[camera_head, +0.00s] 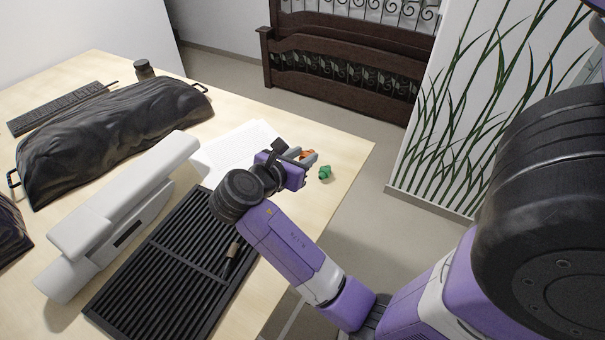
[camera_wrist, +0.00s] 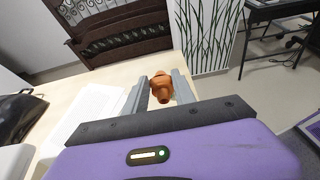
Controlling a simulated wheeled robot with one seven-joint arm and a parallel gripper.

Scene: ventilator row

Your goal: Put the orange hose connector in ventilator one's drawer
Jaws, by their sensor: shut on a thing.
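The orange hose connector (camera_wrist: 162,88) is between the two grey fingers of my gripper (camera_wrist: 160,92) in the wrist view. My gripper is shut on it. In the head view my gripper (camera_head: 306,156) is over the table's right part, and a little of the orange connector (camera_head: 307,154) shows between its fingers. I cannot tell how far above the table it is held. No drawer or ventilator can be made out for certain in either view.
A green piece (camera_head: 325,173) lies near the table's right edge. White paper (camera_head: 228,150) lies behind my wrist. A black slatted tray (camera_head: 165,278), a long white device (camera_head: 125,210), a black bag (camera_head: 115,135), a dark keyboard-like strip (camera_head: 58,108) and a small jar (camera_head: 144,69) take up the rest.

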